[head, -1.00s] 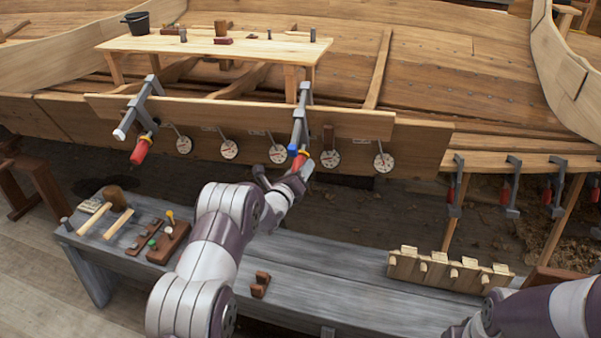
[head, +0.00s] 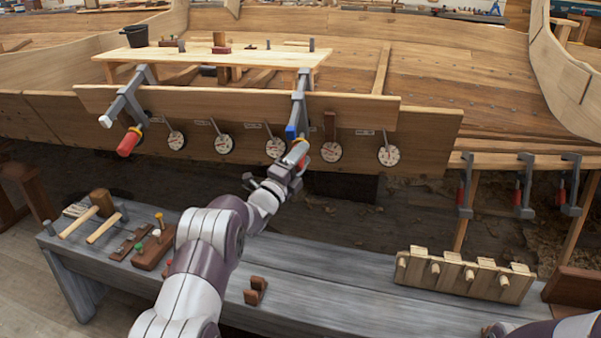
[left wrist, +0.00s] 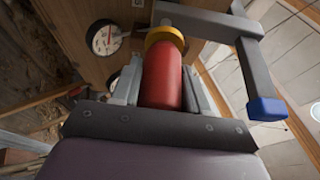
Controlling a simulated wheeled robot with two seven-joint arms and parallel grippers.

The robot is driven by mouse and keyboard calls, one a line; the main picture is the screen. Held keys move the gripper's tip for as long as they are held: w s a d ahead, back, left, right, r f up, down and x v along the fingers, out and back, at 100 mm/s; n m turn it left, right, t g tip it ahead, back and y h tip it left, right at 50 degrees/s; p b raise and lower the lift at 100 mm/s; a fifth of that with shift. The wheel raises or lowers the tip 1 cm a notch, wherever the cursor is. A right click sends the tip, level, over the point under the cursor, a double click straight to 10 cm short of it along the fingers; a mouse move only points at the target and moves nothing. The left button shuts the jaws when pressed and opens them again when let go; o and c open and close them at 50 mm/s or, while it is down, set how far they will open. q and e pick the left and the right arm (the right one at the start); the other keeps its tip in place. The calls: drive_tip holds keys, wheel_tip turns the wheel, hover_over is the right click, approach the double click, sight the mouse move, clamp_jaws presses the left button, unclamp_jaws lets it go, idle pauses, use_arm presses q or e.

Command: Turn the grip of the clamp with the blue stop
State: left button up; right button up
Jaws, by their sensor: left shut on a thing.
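The clamp with the blue stop (head: 299,98) hangs on the plank's upper edge, right of the middle of the hull side. Its blue stop (head: 291,131) also shows at the right of the left wrist view (left wrist: 266,108). Its red grip (left wrist: 163,82), with a yellow collar (left wrist: 165,36) above it, stands between the fingers of my left gripper (left wrist: 165,95). The gripper is shut on this grip, one finger on each side. In the head view my left gripper (head: 293,160) covers most of the grip. My right gripper is out of view.
Another clamp (head: 128,98) with a white stop and red grip hangs to the left. Several round dials (head: 222,144) line the plank. A grey bench (head: 330,275) below bears mallets, small blocks and a pegged rack (head: 465,272). More clamps (head: 524,185) hang at right.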

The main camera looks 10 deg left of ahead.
use_arm(q)
drive_tip(key=n+t+b, duration=0.2)
drive_tip(key=n+b, duration=0.2)
drive_tip(key=n, duration=0.1)
drive_tip(key=n+t+b, duration=0.2)
drive_tip(key=n+b, duration=0.2)
drive_tip(key=b, duration=0.1)
drive_tip(key=shift+s+f+n+y, duration=0.1)
drive_tip(key=shift+n+y, duration=0.3)
drive_tip(key=n+t+y+b, duration=0.1)
drive_tip(key=n+y+b, duration=0.1)
drive_tip(key=n, duration=0.2)
drive_tip(key=n+t+y+b, duration=0.1)
drive_tip(key=n+y+b, duration=0.1)
drive_tip(key=n, duration=0.2)
drive_tip(key=shift+a+r+n+y, duration=0.2)
drive_tip(key=shift+n+y, duration=0.2)
drive_tip(key=shift+s+a+r+n+y+b, duration=0.1)
drive_tip(key=shift+n+y+b, duration=0.45)
drive_tip(key=shift+n+y, duration=1.15)
drive_tip(key=shift+a+r+n+y+b, duration=0.1)
drive_tip(key=shift+n+y+b, duration=0.4)
drive_tip(key=shift+n+y, duration=1.2)
drive_tip(key=shift+r+n+h, duration=0.1)
drive_tip(key=shift+n+h, duration=0.3)
drive_tip(key=shift+n, duration=0.5)
drive_tip(key=o, duration=1)
drive_tip(key=shift+c, duration=0.2)
